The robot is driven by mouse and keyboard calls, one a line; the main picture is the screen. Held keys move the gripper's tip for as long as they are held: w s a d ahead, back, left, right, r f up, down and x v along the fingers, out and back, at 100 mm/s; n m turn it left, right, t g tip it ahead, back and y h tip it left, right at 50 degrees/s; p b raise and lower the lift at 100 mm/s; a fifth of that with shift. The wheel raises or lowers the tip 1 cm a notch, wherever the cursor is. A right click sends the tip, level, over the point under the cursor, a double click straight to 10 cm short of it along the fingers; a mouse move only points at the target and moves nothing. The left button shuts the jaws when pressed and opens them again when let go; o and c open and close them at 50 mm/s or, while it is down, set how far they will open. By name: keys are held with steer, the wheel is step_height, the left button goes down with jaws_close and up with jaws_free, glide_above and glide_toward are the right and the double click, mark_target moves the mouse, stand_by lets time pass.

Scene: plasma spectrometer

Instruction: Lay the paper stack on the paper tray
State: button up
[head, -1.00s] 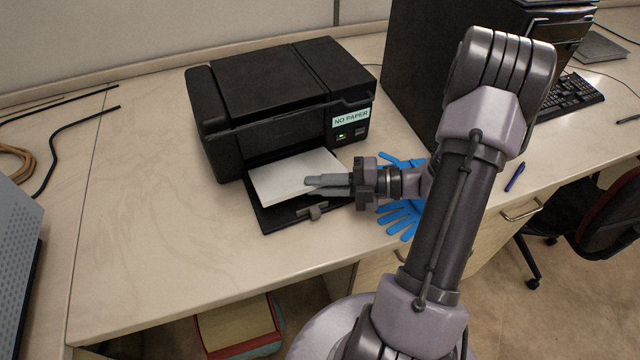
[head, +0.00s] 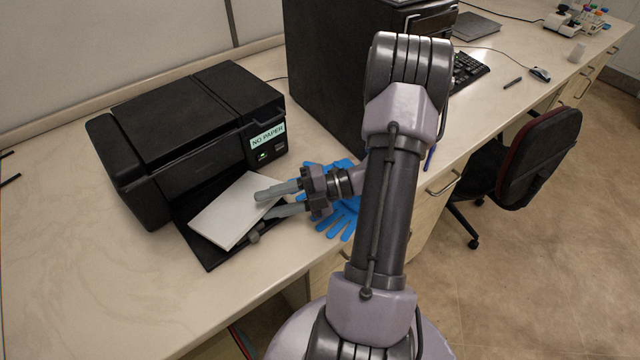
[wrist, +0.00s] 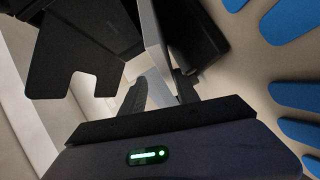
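The white paper stack (head: 222,216) lies over the black paper tray (head: 207,257) at the front of the printer, its inner end towards the printer's opening. I cannot tell if it rests fully flat. My gripper (head: 268,203) is at the stack's right edge with its two grey fingers spread apart. One finger overlaps the stack's top in the picture and the other is lower, near the tray's edge. In the wrist view the stack (wrist: 152,38) shows as a pale narrow edge by the fingers, with the dark tray (wrist: 75,55) to its left.
The black printer (head: 190,125) shows a "NO PAPER" label. A blue glove (head: 340,218) lies under and beside my gripper. A black computer case (head: 325,70) stands behind to the right.

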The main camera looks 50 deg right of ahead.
steer(key=p+v, duration=0.3)
steer(key=v, duration=0.9)
steer(key=shift+s+d, duration=0.25)
